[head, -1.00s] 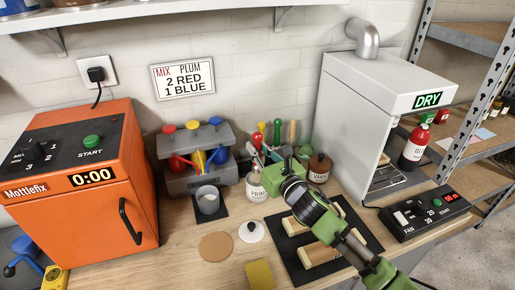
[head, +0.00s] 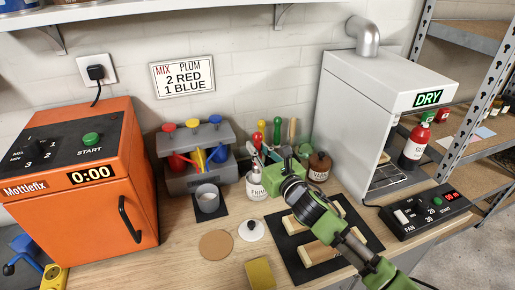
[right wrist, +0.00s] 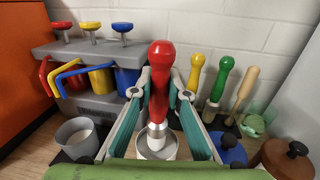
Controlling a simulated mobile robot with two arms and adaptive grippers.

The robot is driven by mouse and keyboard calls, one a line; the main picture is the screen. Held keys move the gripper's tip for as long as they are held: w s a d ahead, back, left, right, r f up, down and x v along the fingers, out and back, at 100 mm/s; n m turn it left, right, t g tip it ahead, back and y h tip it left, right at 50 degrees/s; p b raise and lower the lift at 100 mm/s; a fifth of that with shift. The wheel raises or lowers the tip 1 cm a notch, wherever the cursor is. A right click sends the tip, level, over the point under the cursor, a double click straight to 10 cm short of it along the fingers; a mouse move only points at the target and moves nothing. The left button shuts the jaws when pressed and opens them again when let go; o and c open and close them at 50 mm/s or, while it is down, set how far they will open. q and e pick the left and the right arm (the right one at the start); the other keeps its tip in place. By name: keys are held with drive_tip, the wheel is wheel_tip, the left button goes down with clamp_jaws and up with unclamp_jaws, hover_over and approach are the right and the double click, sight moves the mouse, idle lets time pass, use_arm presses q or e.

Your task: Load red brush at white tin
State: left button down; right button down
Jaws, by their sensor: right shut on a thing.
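My right gripper (right wrist: 160,85) is shut on the red brush (right wrist: 160,60), which stands upright, handle up, between the two fingers. The brush's metal ferrule is over the open mouth of the white tin (right wrist: 142,148). Its bristles are hidden, so I cannot tell how deep they reach. In the head view the white tin (head: 256,190), with a label starting "PRIM", stands just left of my green right wrist, which partly covers it. A white lid with a black knob (head: 250,231) lies on the bench in front. My left gripper is not in view.
A brown lidded tin (head: 319,168) is at the right and a grey cup (head: 207,198) at the left. Behind are a dispenser (head: 195,150), an orange mixer (head: 80,190) and a DRY cabinet (head: 375,120).

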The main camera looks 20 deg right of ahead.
sight(257, 133)
drive_tip(key=shift+r+p, duration=3.45)
drive_tip(key=shift+r, duration=0.05)
